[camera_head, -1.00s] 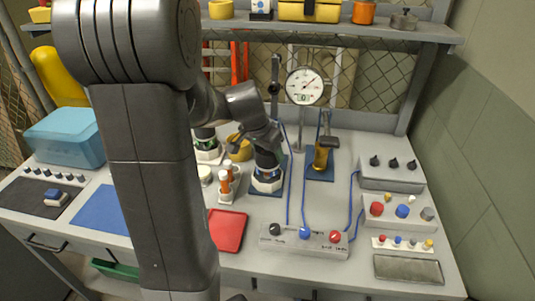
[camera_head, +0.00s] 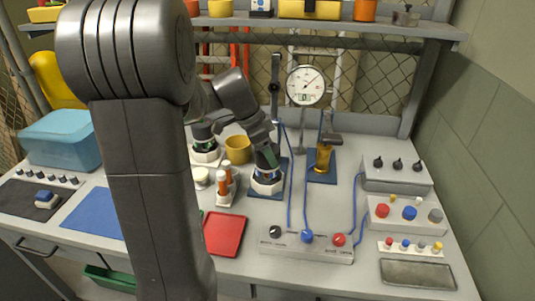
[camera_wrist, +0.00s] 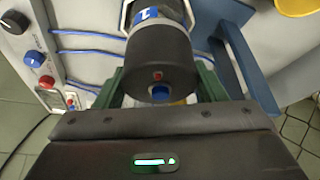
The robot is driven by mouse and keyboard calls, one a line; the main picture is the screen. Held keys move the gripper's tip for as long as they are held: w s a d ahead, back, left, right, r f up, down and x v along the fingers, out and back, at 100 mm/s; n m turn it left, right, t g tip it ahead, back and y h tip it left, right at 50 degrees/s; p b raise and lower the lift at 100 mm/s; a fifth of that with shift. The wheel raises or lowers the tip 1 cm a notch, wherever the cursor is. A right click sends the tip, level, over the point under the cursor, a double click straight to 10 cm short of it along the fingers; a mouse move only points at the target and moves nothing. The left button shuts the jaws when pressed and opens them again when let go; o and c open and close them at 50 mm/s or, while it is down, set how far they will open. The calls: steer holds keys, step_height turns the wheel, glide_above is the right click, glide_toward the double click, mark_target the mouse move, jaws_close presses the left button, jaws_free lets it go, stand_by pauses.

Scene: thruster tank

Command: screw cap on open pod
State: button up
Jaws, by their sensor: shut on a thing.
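A pod (camera_head: 268,183) with a white angular collar and dark body stands upright on a blue mat at the middle of the bench. My gripper (camera_head: 266,158) is over it, pointing down. In the wrist view, my gripper (camera_wrist: 160,95) is shut on a dark round top (camera_wrist: 157,55) with a red dot and a blue centre. Below it show a blue label marked 1 and a white collar. I cannot tell where the cap ends and the pod begins. A second similar pod (camera_head: 205,148) stands behind on the left, partly hidden by my arm.
A yellow pot (camera_head: 238,149), an orange-bottle rack (camera_head: 226,188) and a red tray (camera_head: 224,233) are close by on the left. A dial gauge (camera_head: 305,86) and an amber fixture (camera_head: 323,158) stand to the right. Blue cables run to a knob box (camera_head: 306,247) in front.

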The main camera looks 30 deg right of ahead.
steer(key=m+g, duration=0.1)
steer(key=m, duration=0.2)
steer(key=shift+y, duration=0.4)
steer(key=o, duration=1)
